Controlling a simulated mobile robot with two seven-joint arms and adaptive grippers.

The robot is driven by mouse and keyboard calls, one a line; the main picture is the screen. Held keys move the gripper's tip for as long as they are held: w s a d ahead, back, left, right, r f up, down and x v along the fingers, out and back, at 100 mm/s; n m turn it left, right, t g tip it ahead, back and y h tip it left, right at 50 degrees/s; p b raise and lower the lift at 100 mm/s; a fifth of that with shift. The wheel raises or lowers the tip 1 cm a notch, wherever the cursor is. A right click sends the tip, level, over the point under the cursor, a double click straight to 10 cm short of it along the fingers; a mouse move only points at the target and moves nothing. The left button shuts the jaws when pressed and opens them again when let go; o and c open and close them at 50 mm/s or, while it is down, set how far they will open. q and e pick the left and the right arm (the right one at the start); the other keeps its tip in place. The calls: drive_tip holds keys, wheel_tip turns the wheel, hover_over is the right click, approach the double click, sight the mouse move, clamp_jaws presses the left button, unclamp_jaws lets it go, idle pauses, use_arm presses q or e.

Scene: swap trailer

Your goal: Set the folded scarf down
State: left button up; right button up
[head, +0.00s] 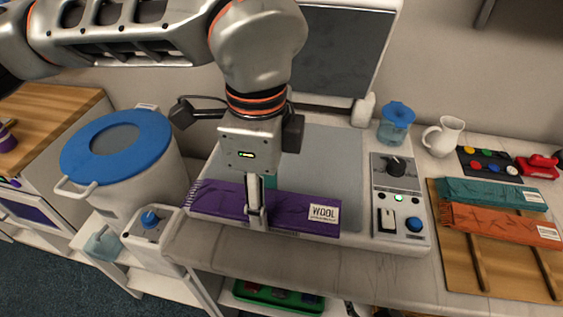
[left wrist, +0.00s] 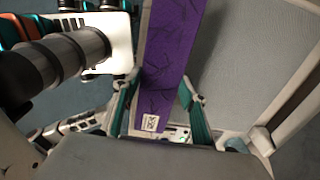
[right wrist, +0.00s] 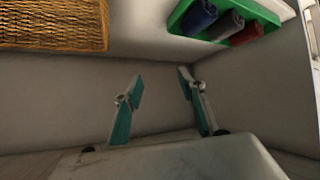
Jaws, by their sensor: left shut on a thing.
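The folded purple scarf (head: 290,207) has a fringe at its left end and a white WOOL label at its right. My left gripper (head: 257,212) comes down from above and is shut on its middle. The scarf lies lengthwise along the front edge of the grey pad of a press (head: 330,165). I cannot tell whether it rests there or hangs just above. In the left wrist view, the scarf (left wrist: 163,60) runs between the two teal-padded fingers. My right gripper (right wrist: 158,95) is open and empty, facing a white shelf space; it is hidden in the head view.
A teal scarf (head: 490,192) and an orange scarf (head: 500,226) lie on a wooden board (head: 462,278) at right. A blue-lidded bin (head: 118,145) stands left. A control panel (head: 401,205) sits right of the pad. A green tray (right wrist: 258,12) and wicker basket (right wrist: 55,25) are near my right gripper.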

use_arm(q)
drive_tip(key=p, duration=0.2)
hover_over(283, 174)
drive_tip(key=shift+s+f, duration=0.2)
drive_tip(key=shift+f, duration=0.85)
drive_tip(key=shift+w+f, duration=0.15)
drive_tip(key=shift+f, duration=1.1)
drive_tip(key=shift+w+f, duration=0.1)
drive_tip(key=shift+f, duration=1.15)
drive_tip(key=shift+f, duration=0.1)
drive_tip(key=o, duration=1.1)
